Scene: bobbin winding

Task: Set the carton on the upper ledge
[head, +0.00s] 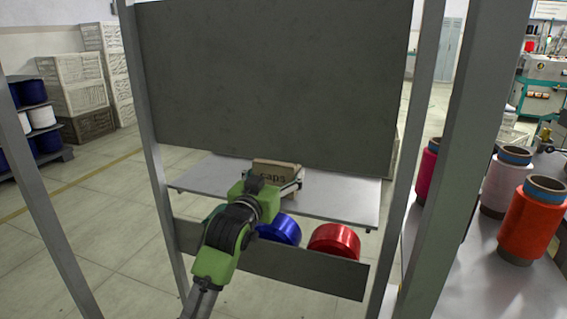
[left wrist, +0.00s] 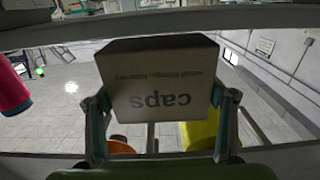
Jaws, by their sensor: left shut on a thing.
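The carton (head: 276,170) is a small brown box marked "caps". My left gripper (head: 275,182) is shut on it, with a finger on each side. In the left wrist view the carton (left wrist: 160,88) fills the space between the fingers, its lettering upside down. In the head view the carton appears over the light grey upper ledge (head: 340,204) of the rack, toward its middle. I cannot tell whether its base touches the ledge. My forearm and gripper hide part of the ledge's front. My right gripper is in neither view.
A dark panel (head: 275,75) stands above the ledge, between grey posts (head: 430,130). Below, a blue spool (head: 281,230) and a red spool (head: 334,241) sit behind a dark front strip (head: 300,272). The ledge is bare right of the carton. Thread cones (head: 530,225) stand at right.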

